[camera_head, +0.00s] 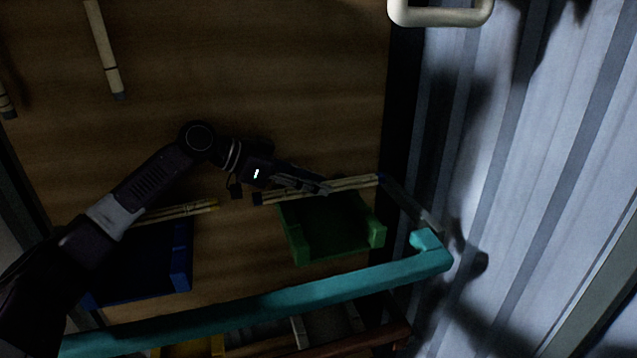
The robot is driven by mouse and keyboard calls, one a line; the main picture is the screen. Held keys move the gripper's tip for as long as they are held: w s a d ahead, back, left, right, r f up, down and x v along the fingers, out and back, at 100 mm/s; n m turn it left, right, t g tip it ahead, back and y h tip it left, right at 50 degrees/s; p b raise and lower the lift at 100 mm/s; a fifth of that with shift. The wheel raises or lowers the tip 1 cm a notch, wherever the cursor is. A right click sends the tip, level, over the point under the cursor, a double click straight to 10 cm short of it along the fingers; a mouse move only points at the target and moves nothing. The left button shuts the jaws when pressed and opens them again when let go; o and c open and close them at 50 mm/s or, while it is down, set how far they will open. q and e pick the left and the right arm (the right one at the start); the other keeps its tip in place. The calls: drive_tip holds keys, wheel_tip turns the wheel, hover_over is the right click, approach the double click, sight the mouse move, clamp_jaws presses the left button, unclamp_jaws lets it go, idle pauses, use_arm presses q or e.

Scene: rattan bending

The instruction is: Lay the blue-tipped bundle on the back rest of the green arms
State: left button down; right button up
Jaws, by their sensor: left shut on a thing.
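My left gripper (322,188) reaches in from the left and is shut on the blue-tipped bundle (355,182). The bundle is pale sticks with a blue tip at its right end and a dark left end. It lies nearly level, its right end slightly higher in the picture. The green arms (320,228) show just below it, with a short upright post at each front corner. The bundle is at their back edge; I cannot tell whether it touches there. The gripper's fingers hide the bundle's middle. My right gripper is not in view.
A yellow-tipped bundle (190,208) lies at the back of the blue arms (145,265), left. A teal bar (270,305) crosses in front. Pale sticks (104,50) lie on the wooden surface (270,70) at upper left. A corrugated wall (510,180) stands at right.

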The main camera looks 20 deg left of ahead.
sight(265, 198)
use_arm(q)
drive_tip(key=shift+s+a+f, duration=0.15)
drive_tip(key=shift+s+a, duration=0.05)
drive_tip(key=shift+a, duration=0.35)
drive_tip(key=c, duration=1.7)
unclamp_jaws()
drive_tip(key=shift+s+a, duration=0.15)
drive_tip(key=shift+a, duration=0.05)
drive_tip(key=shift+o, duration=0.2)
drive_tip(key=shift+d, duration=0.15)
drive_tip(key=shift+w+d, duration=0.2)
drive_tip(key=shift+a+r, duration=0.1)
drive_tip(key=shift+r, duration=0.15)
drive_tip(key=v, duration=0.7)
drive_tip(key=shift+s+a, duration=0.2)
drive_tip(key=shift+s, duration=0.05)
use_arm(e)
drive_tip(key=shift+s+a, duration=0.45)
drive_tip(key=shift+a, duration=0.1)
